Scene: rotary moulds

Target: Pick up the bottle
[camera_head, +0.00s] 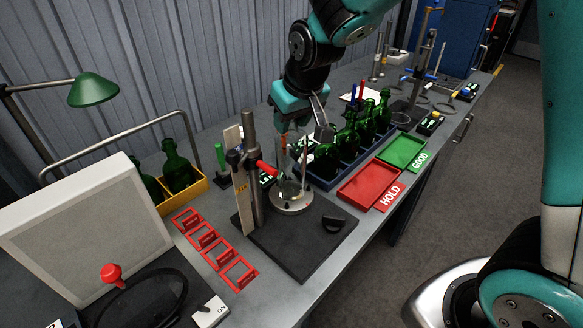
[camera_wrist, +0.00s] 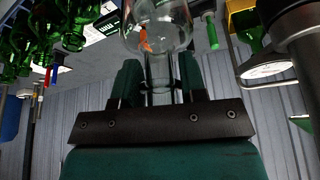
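A clear glass bottle (camera_head: 291,178) stands upright on the round metal plate (camera_head: 292,204) of a test stand. It also shows in the wrist view (camera_wrist: 158,32), neck toward my gripper, with orange-red marks seen on or through the glass. My gripper (camera_head: 301,128) is above the plate, pointing down at the bottle's top. In the wrist view my gripper (camera_wrist: 161,82) has one finger on each side of the neck. The fingers look apart, with a narrow gap at the neck. Several green bottles (camera_head: 345,142) stand in a blue crate (camera_head: 318,183).
Red HOLD (camera_head: 364,187) and green GOOD (camera_head: 402,151) trays lie right. A yellow crate (camera_head: 190,197), red frames (camera_head: 220,252) and a light panel (camera_head: 85,230) are left.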

